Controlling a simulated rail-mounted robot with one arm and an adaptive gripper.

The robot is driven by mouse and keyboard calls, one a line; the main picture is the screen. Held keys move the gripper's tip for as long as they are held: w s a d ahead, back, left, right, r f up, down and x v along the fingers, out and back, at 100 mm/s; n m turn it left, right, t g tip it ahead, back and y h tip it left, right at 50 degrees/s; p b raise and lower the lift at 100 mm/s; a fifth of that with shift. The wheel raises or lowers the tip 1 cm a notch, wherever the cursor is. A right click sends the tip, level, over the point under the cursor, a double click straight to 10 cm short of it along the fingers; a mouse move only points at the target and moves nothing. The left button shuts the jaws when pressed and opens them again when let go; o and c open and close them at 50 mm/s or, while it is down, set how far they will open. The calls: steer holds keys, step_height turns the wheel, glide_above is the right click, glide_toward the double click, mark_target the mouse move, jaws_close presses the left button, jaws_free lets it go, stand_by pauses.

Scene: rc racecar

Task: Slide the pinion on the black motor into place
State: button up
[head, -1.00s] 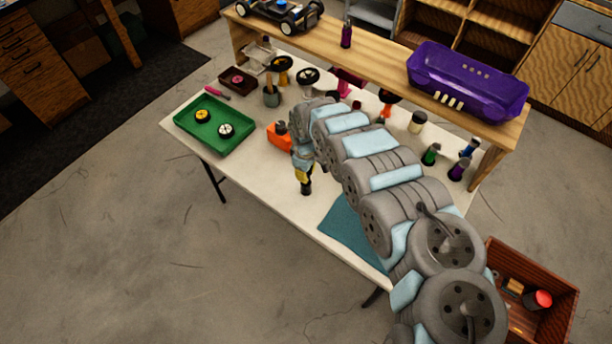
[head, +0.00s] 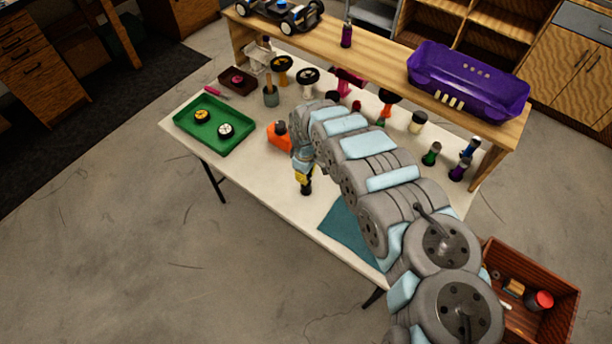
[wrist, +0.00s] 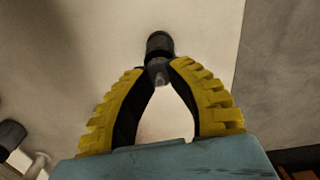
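A black motor (head: 306,188) stands near the front edge of the white table, directly below my gripper (head: 303,178). In the wrist view the motor (wrist: 159,42) is a dark round cylinder just beyond the fingertips. My gripper (wrist: 159,71) has yellow ribbed fingers with black inner pads, converging at the tips. A small grey piece (wrist: 159,78), apparently the pinion, sits between the tips, which look closed on it. It is close to or at the motor's end; I cannot tell whether it is seated on the shaft.
An orange block (head: 279,137) stands left of my gripper. A green tray (head: 232,143) with two small wheels lies further left. A teal mat (head: 345,237) lies to the right. Several tools and bottles stand behind, under a wooden shelf (head: 375,70) bearing a purple car body (head: 465,82).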

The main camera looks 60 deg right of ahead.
steer(key=shift+f, duration=0.2)
steer(key=shift+r, duration=0.1)
steer(key=shift+r+p, duration=2.85)
steer(key=shift+r, duration=0.1)
